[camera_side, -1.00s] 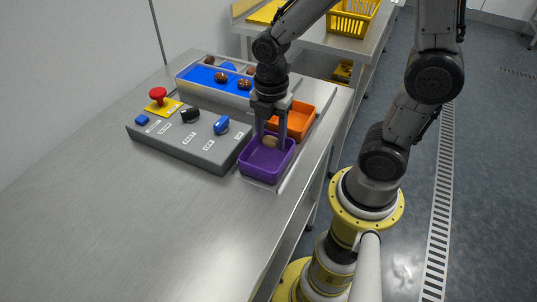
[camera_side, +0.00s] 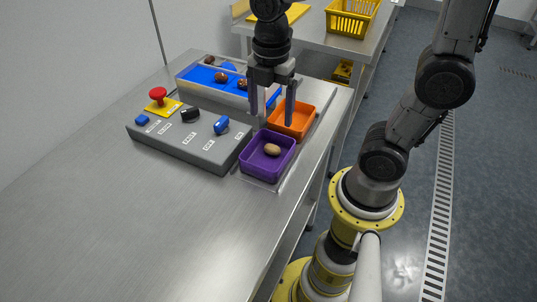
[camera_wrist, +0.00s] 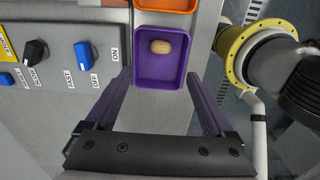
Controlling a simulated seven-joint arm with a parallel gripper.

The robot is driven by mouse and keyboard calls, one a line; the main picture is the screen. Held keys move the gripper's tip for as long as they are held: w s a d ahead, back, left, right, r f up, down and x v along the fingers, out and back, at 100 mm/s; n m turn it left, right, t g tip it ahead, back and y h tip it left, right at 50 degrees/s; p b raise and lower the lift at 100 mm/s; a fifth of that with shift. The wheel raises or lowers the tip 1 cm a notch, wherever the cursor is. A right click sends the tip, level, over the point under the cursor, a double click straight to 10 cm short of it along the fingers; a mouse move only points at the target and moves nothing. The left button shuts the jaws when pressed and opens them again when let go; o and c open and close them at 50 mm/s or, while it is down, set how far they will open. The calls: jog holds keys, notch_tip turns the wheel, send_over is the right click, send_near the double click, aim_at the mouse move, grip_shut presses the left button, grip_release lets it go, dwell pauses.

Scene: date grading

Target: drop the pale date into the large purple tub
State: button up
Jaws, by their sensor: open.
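The pale date (camera_side: 272,150) lies inside the large purple tub (camera_side: 251,169), on its floor. In the wrist view the pale date (camera_wrist: 160,47) is near the far side of the purple tub (camera_wrist: 141,76), touching no finger. My gripper (camera_side: 271,122) is open and empty, raised above the tubs. In the wrist view my gripper (camera_wrist: 160,83) has its two fingers spread wide, with the tub's near end between them.
An orange tub (camera_side: 304,125) stands right behind the purple one. A grey control box (camera_side: 195,145) with knobs and a red button (camera_side: 157,94) stands to the left. A blue belt (camera_side: 203,75) carries brown dates behind. The front table is clear.

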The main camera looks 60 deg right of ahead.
notch_tip(320, 180, up, 6)
jog(key=shift+r, duration=0.2)
jog(key=s+m+t, duration=0.5)
jog(key=s+m, duration=0.3)
jog(key=m, duration=0.9)
jog(key=shift+f+m+t, duration=0.3)
jog(key=shift+f+m, duration=0.05)
jog(key=shift+m, duration=0.05)
dwell(1.0)
